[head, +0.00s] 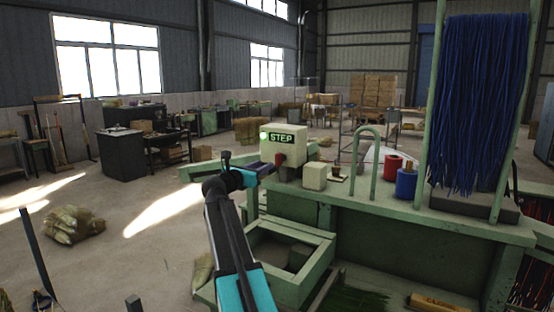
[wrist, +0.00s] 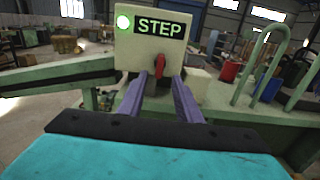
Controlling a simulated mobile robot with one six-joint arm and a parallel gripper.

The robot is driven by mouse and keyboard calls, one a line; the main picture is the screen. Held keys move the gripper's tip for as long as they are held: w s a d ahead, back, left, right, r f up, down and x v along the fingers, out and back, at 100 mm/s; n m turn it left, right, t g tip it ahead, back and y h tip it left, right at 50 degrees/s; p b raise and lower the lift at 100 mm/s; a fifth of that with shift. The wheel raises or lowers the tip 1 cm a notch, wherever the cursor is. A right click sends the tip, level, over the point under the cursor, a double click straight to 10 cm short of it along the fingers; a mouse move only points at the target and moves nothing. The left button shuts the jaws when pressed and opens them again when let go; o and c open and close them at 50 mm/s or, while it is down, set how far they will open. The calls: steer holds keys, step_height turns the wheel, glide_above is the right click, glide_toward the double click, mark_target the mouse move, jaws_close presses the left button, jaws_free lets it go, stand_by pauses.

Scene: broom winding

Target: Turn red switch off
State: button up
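The red switch (head: 280,160) is on the front of a cream control box (head: 297,140) with a "STEP" label and a lit green lamp (head: 264,135). In the wrist view the red switch (wrist: 160,64) stands below the label, its handle roughly upright with a slight tilt. My gripper (head: 266,169) is just in front of the box. In the wrist view its two purple fingers (wrist: 161,76) are apart, one on each side of the switch's lower part, with nothing gripped. I cannot tell whether the fingertips touch the switch.
The box stands on a green machine bench (head: 400,208). A small cream box (head: 315,176), a red spool (head: 393,164), a blue spool (head: 406,183) and a green hoop (head: 366,140) are to the right. Blue strands (head: 480,100) hang farther right. Open floor lies left.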

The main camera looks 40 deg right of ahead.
mark_target(276, 159)
steer(key=p+x, duration=0.3)
steer(key=x, duration=0.8)
steer(key=shift+d+p, duration=0.4)
steer(key=c, duration=0.8)
